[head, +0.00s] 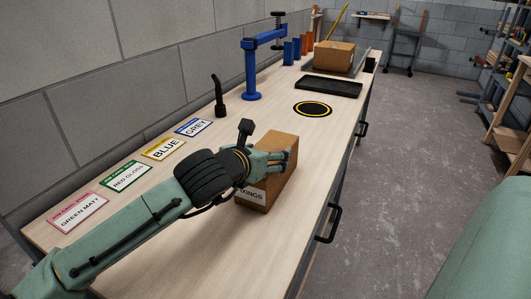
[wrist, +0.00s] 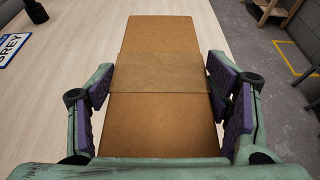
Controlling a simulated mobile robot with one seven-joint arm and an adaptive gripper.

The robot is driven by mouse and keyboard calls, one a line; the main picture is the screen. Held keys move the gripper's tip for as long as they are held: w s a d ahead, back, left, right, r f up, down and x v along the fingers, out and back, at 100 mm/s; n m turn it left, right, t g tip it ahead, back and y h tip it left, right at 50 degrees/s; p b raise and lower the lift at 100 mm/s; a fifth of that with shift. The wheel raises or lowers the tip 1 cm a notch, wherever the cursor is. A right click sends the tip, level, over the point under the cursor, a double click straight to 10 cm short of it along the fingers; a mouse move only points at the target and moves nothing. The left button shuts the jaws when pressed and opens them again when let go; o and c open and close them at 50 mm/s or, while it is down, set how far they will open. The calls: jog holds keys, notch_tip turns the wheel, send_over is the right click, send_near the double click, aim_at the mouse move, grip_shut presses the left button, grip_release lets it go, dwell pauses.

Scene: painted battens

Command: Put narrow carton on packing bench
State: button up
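A narrow brown carton (head: 281,178) with printed lettering, partly hidden by my gripper, appears to stand on the long pale wooden bench (head: 215,240), near its right edge. In the wrist view, the carton (wrist: 160,120) runs up the middle, with a band of tape across it. My gripper (head: 276,158) is over the carton's top, one finger on each side. In the wrist view, its purple finger pads straddle the carton, with a visible gap on the left; contact on the right is unclear. The gripper looks open.
Colour label cards (head: 163,149) lie along the wall side. Beyond stand a black upright tool (head: 220,97), a blue press (head: 252,70), a yellow-ringed black disc (head: 313,108), a black tray (head: 331,87) and another carton (head: 334,55). Bare bench lies between my gripper and the disc.

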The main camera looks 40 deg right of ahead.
jog(key=o, duration=0.4)
jog(key=shift+r, duration=0.1)
jog(key=shift+a+r, duration=0.1)
jog(key=b+v, duration=0.1)
jog(key=v, duration=1.1)
